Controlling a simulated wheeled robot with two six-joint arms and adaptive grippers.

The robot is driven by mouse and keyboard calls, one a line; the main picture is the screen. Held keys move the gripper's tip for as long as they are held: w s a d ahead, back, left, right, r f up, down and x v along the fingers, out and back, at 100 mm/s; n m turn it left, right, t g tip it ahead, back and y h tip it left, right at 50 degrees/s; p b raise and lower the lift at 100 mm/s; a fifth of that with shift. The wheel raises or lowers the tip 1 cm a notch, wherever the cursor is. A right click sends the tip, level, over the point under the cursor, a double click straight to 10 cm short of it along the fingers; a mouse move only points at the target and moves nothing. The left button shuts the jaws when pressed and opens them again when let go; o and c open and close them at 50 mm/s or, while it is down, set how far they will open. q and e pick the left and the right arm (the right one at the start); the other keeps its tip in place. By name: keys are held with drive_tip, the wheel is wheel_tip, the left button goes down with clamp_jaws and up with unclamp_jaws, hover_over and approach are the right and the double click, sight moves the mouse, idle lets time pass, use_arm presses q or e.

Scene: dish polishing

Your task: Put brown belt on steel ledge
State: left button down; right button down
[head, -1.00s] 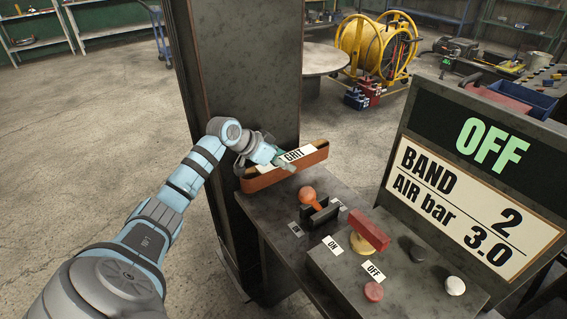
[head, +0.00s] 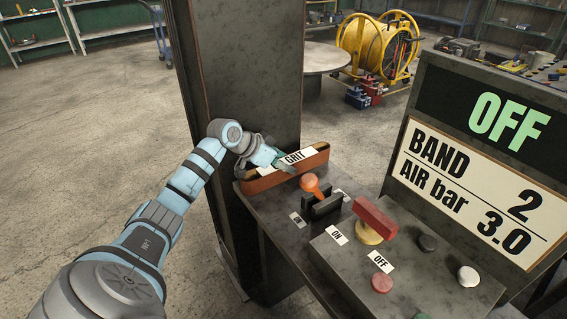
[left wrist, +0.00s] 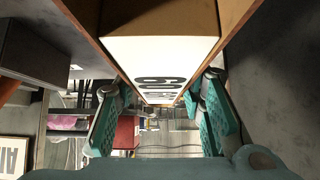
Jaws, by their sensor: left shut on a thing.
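The brown belt (head: 316,159) is a flattened loop with a white GRIT label on its upper side. The steel ledge (head: 262,205) is the dark surface beside the tall steel column. The belt is over its back part, close to the surface; I cannot tell whether they touch. My right gripper is not in view.
An orange-knobbed lever (head: 311,184) stands just in front of the belt. A control box (head: 345,265) with a red handle (head: 374,217) and several buttons is nearer. A tall dark column (head: 245,80) rises behind my gripper. A sign panel (head: 470,190) reads OFF at right.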

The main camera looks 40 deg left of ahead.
sight(256, 173)
use_arm(q)
drive_tip(key=shift+f, duration=0.35)
drive_tip(key=c, duration=1)
unclamp_jaws()
drive_tip(key=shift+o, duration=0.2)
drive_tip(key=v, duration=1.1)
drive_tip(key=shift+s+a, duration=0.25)
drive_tip(key=shift+a, duration=0.05)
drive_tip(key=shift+s+d+r, duration=0.1)
drive_tip(key=shift+r, duration=0.1)
drive_tip(key=shift+d+r, duration=0.15)
drive_tip(key=shift+r, duration=0.05)
